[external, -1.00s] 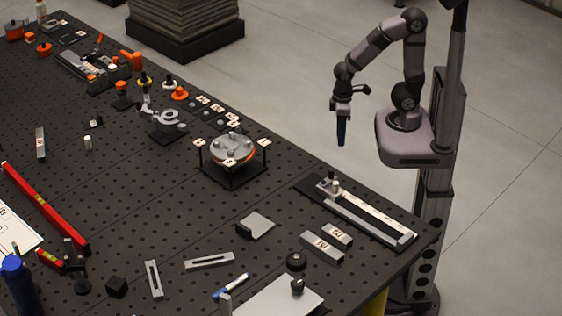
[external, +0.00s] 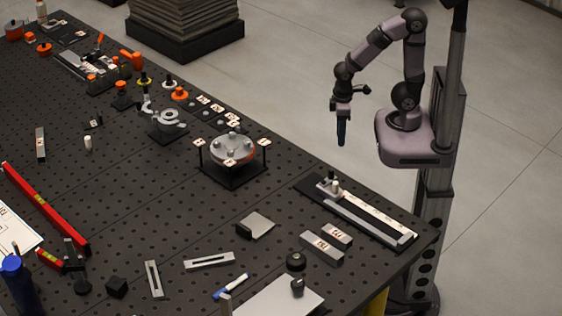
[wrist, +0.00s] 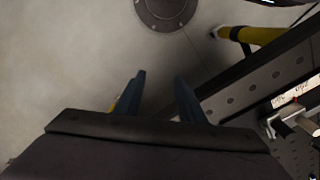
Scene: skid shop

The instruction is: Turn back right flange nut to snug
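The flange (external: 232,149) is a round silver disc with an orange edge and several nuts on top. It sits on a dark square stand (external: 234,177) with small white labels at its corners. I cannot tell at this size which label marks the back right nut or how tight any nut is. My gripper (external: 341,134) hangs pointing down beyond the table's right edge, well to the right of the flange and apart from it. In the wrist view its two blue fingers (wrist: 160,97) stand apart with nothing between them. The flange is not recognisable in the wrist view.
A long plate with a white strip (external: 362,216) lies near the table's right edge. Labelled grey blocks (external: 322,248) lie in front of it. A silver clamp-like piece (external: 166,118) stands left of the flange. The floor below my gripper is clear.

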